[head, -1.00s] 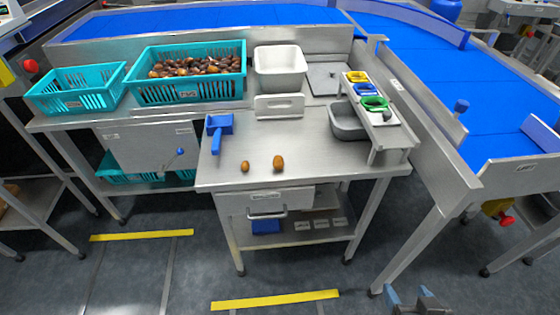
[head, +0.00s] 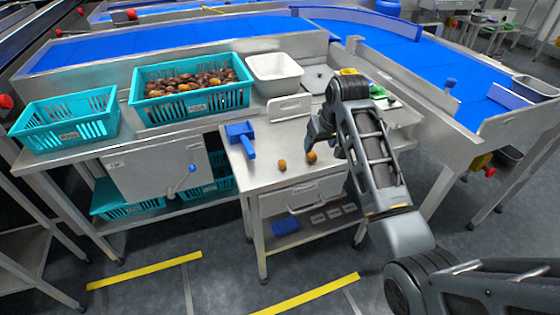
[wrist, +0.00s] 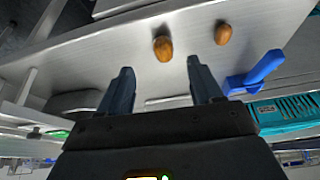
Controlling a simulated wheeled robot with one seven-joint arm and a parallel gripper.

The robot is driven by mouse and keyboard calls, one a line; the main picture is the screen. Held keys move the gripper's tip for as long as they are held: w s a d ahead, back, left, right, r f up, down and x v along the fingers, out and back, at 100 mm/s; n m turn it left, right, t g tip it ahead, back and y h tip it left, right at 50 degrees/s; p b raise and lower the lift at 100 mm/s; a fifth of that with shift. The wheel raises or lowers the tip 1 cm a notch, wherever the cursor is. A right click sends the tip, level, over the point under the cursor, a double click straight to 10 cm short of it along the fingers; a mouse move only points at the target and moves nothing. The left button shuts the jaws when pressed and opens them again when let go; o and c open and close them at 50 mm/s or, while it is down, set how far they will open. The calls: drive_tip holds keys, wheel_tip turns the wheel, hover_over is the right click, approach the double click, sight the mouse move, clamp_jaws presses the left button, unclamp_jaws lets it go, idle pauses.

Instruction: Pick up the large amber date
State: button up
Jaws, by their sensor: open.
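In the wrist view the large amber date (wrist: 163,48) is orange-brown and lies just beyond the gap between the fingertips. A smaller amber date (head: 282,165) lies to its left; it also shows in the wrist view (wrist: 222,33). My gripper (wrist: 160,66) is open and empty, its two fingers apart. In the head view my gripper (head: 318,132) is over the table; its fingertips are hard to make out.
A blue scoop (head: 240,132) lies left of the dates. A teal crate (head: 190,106) full of dates, an emptier teal crate (head: 64,132) and a white bin (head: 274,88) stand behind. My arm hides much of the sorting rack at right. The table between scoop and dates is clear.

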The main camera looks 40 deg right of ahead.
sight(312, 153)
drive_tip(key=shift+w+a, duration=0.2)
drive_tip(key=shift+w, duration=0.25)
drive_tip(key=shift+x, duration=3.55)
drive_tip(key=shift+s+d, duration=0.1)
drive_tip(key=shift+s, duration=0.05)
drive_tip(key=shift+c, duration=0.4)
drive_tip(key=c, duration=0.7)
